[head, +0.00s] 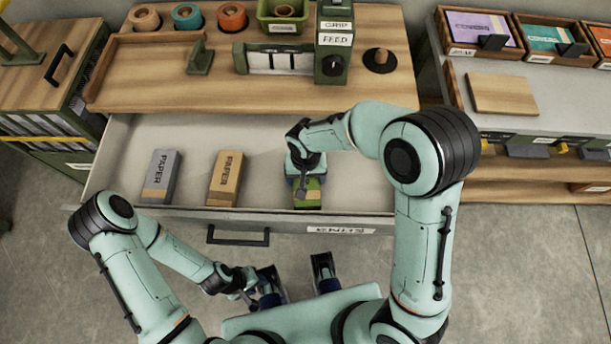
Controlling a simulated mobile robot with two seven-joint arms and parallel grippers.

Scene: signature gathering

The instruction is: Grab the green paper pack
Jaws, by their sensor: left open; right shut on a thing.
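An open drawer (135,191) holds a grey paper pack (161,174), an orange paper pack (226,177) and a green pack (312,196) in a row. My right gripper (307,183) reaches down into the drawer and is shut on the green pack. The gripper and wrist cover much of that pack, so only its near part shows. I cannot tell whether the pack still touches the drawer floor. My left gripper (252,297) is open and empty, low in front of the drawer, away from the packs.
The wooden worktop (150,85) above the drawer carries rolls of tape, a green box (282,18) and a feed device (333,45). Trays of coloured packs (481,30) stand at the right. The drawer handle (238,236) sticks out in front.

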